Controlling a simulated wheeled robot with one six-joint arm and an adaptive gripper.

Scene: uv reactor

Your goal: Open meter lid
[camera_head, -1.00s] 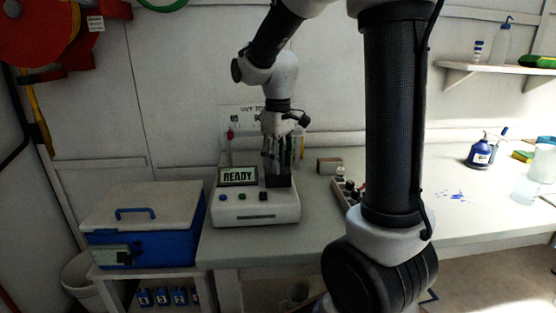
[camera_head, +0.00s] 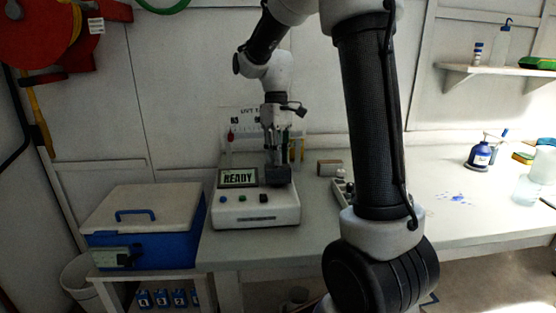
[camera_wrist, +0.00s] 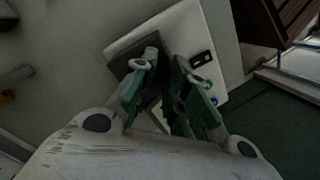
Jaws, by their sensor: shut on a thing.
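The meter (camera_head: 255,214) is a white box on the bench with a lit screen (camera_head: 238,177) reading READY and several buttons on its front. Its black lid (camera_head: 279,178) is at the top right of the box, beside the screen. My gripper (camera_head: 277,158) points down over the lid, with its fingertips at the lid's upper part, and is shut on it. In the wrist view, the green-padded fingers of my gripper (camera_wrist: 165,78) reach toward the dark lid (camera_wrist: 122,50) on the white case (camera_wrist: 205,35). The fingers partly hide the lid, and its exact angle is hard to tell.
A blue cooler with a white top (camera_head: 150,225) stands left of the meter. Behind the meter is a rack with coloured items (camera_head: 231,138). A small brown box (camera_head: 329,168) is right of it. Bottles (camera_head: 480,154) stand far right; my arm covers the middle.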

